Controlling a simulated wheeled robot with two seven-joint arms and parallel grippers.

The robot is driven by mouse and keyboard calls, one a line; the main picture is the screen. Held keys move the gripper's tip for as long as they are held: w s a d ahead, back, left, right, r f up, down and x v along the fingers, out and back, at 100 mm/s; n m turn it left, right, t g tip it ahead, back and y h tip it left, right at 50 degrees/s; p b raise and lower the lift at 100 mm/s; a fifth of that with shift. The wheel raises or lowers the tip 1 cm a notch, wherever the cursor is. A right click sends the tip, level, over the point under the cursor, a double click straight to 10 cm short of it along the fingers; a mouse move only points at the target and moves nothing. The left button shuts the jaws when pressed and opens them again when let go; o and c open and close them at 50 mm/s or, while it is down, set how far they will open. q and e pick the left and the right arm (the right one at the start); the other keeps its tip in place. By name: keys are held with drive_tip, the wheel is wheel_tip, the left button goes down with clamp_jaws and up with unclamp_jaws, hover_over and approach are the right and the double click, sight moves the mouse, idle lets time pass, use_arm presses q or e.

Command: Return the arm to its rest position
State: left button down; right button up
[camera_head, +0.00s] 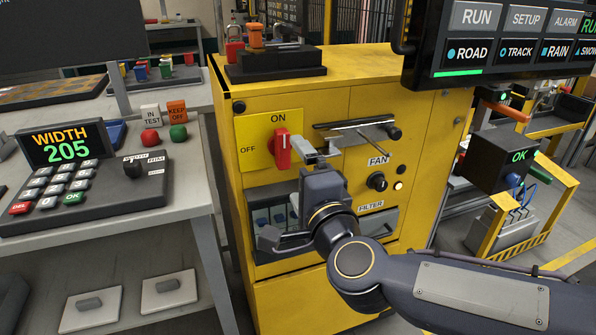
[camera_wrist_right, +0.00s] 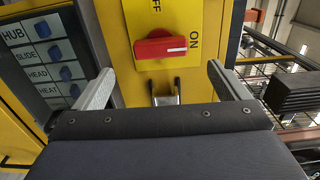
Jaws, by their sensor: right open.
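My right gripper (camera_wrist_right: 160,72) is open, with its two fingers spread and nothing between them. In the head view, my right gripper (camera_head: 286,192) is in front of the yellow cabinet (camera_head: 385,95), below the red switch (camera_head: 283,148). The switch handle points up toward ON. In the right wrist view, the red switch (camera_wrist_right: 162,47) lies ahead of the fingers, with its handle toward the ON side; the fingers look apart from it. My right arm comes in from the right and hides part of the cabinet's lower front. My left gripper is not in view.
A grey table (camera_head: 190,190) with a WIDTH 205 keypad (camera_head: 68,175) stands at left. A screen (camera_head: 500,45) hangs above right.

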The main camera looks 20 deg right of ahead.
drive_tip(key=s+d+f+n+g+y, duration=0.25)
drive_tip(key=s+f+n+g, duration=0.35)
drive_tip(key=s+f+n, duration=0.3)
drive_tip(key=s+d+f+n+g+y, duration=0.1)
drive_tip(key=s+d+f+n+g, duration=0.2)
drive_tip(key=s+f+n+g, duration=0.6)
wheel_tip(320, 180, up, 23)
drive_tip(key=s+m+t+p, duration=0.1)
drive_tip(key=s+t+p, duration=0.1)
drive_tip(key=p, duration=2.3)
drive_tip(key=shift+m+t, duration=0.3)
drive_tip(key=shift+m, duration=0.1)
drive_tip(key=shift+f, duration=0.15)
